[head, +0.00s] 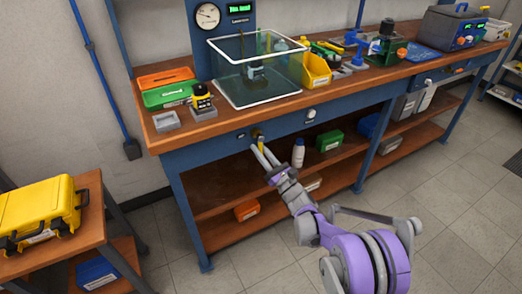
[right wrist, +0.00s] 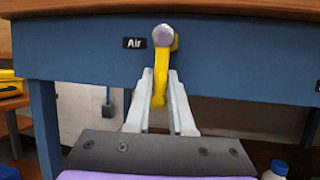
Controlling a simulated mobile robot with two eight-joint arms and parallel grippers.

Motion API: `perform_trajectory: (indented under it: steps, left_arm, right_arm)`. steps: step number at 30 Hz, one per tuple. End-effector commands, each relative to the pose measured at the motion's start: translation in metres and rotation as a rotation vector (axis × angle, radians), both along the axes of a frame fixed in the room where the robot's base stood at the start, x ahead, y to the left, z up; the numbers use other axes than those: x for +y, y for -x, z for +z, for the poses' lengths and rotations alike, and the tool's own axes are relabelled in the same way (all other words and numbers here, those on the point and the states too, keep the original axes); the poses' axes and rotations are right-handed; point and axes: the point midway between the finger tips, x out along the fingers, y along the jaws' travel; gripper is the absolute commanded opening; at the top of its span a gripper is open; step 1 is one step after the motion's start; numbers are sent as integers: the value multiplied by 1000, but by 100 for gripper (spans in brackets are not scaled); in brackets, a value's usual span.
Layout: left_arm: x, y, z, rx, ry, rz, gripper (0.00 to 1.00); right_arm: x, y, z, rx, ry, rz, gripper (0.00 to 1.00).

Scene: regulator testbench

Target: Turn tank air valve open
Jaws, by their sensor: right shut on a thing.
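The tank air valve has a yellow lever handle (right wrist: 160,88) on the blue front panel of the bench, beside a small black "Air" label (right wrist: 134,43). In the right wrist view the lever hangs down from a round silver pivot (right wrist: 163,36). My right gripper (right wrist: 160,100) is shut on the lever, with a light finger on either side of it. In the head view the right gripper (head: 262,151) reaches the bench front, and the valve (head: 256,133) shows small just above its fingertips. My left gripper is not in view.
The wooden bench top (head: 190,137) overhangs the panel. A clear box (head: 255,75) and tools stand on it. A white bottle (head: 298,152) and a green bin (head: 329,140) sit on the shelf below. A yellow case (head: 40,210) is on the left table.

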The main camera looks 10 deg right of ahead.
Motion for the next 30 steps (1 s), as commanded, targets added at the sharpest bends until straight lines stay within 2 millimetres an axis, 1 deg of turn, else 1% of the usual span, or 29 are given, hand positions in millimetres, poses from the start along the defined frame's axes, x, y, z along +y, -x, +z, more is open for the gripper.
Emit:
perform_trajectory:
  steps: [9,10,14,15,25,28,30]
  left_arm:
    - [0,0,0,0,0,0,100]
    - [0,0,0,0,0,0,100]
    - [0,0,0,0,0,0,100]
    - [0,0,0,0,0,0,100]
    - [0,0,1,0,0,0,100]
    - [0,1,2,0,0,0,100]
    - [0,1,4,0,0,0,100]
  right_arm:
    - [1,0,0,0,-4,2,0]
    - [1,0,0,0,-4,2,24]
    - [1,0,0,1,-3,1,48]
    - [1,0,0,1,-3,1,51]
    - [-2,3,-1,1,-2,0,51]
    - [-8,12,-5,1,-1,-1,51]
    - [-14,22,-10,1,-2,-2,51]
